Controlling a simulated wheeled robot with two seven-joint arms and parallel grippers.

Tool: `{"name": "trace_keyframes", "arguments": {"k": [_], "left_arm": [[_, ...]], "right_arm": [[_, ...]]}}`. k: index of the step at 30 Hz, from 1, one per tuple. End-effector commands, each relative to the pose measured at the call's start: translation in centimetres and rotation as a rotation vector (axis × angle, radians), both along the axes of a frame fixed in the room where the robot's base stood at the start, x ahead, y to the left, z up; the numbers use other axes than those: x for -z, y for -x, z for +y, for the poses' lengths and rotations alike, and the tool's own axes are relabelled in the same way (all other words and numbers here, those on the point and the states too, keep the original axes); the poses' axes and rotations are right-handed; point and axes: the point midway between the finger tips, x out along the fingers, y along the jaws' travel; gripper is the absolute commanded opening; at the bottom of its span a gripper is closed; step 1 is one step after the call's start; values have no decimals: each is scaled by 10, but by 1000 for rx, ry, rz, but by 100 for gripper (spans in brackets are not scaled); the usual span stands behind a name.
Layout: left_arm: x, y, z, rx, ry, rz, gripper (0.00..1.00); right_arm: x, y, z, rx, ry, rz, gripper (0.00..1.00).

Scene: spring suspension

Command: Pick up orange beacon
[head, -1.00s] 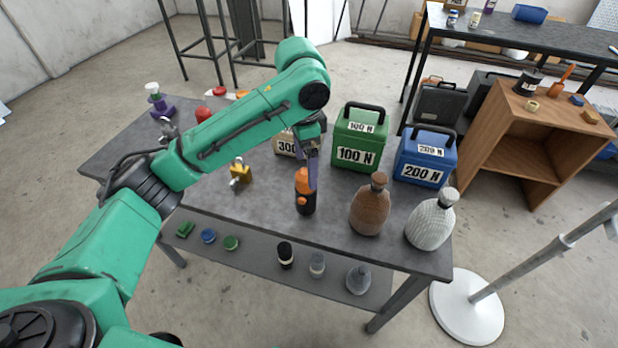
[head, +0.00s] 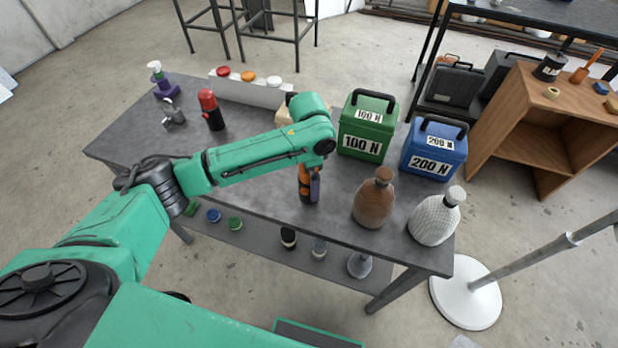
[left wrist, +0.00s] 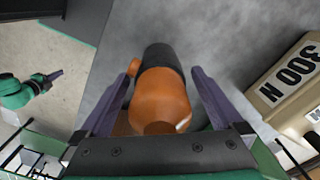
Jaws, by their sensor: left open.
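The orange beacon (head: 303,188), with an orange top and black base, stands on the grey table (head: 255,195), partly hidden by my left gripper (head: 311,185). In the left wrist view the beacon (left wrist: 160,100) lies between the two purple fingers of my open left gripper (left wrist: 160,76). Gaps show on both sides, and the fingers do not close on it. A green arm end with a dark finger, which looks like my right gripper (left wrist: 54,76), shows small at the left of the wrist view; its opening is unclear.
A brown bottle (head: 374,199) and a whitish bottle (head: 435,217) stand right of the beacon. Behind are a green 100 N box (head: 367,128) and a blue 200 N box (head: 434,148). A red beacon (head: 208,104) stands at the table's left.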

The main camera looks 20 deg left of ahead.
Motion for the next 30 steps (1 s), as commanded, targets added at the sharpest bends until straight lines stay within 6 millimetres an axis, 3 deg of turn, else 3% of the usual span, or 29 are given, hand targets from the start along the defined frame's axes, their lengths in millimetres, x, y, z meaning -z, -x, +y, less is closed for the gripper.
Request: {"name": "trace_keyframes", "arguments": {"k": [4, 9, 11, 12, 23, 26, 30], "left_arm": [[0, 0, 0, 1, 1, -1, 100], [0, 0, 0, 1, 1, -1, 35], [0, 0, 0, 1, 1, -1, 12], [0, 0, 0, 1, 1, -2, 6], [-12, -1, -1, 1, 2, -4, 6], [-28, -1, -1, 2, 3, -6, 6], [-72, -2, -1, 1, 4, -9, 6]], "right_arm": [[1, 3, 0, 1, 0, 5, 0], [1, 6, 0, 1, 1, 10, 0], [1, 6, 0, 1, 1, 10, 0], [1, 6, 0, 1, 1, 10, 0], [4, 8, 0, 1, 1, 13, 0], [7, 8, -1, 1, 1, 13, 0], [15, 8, 0, 0, 1, 13, 0]]}}
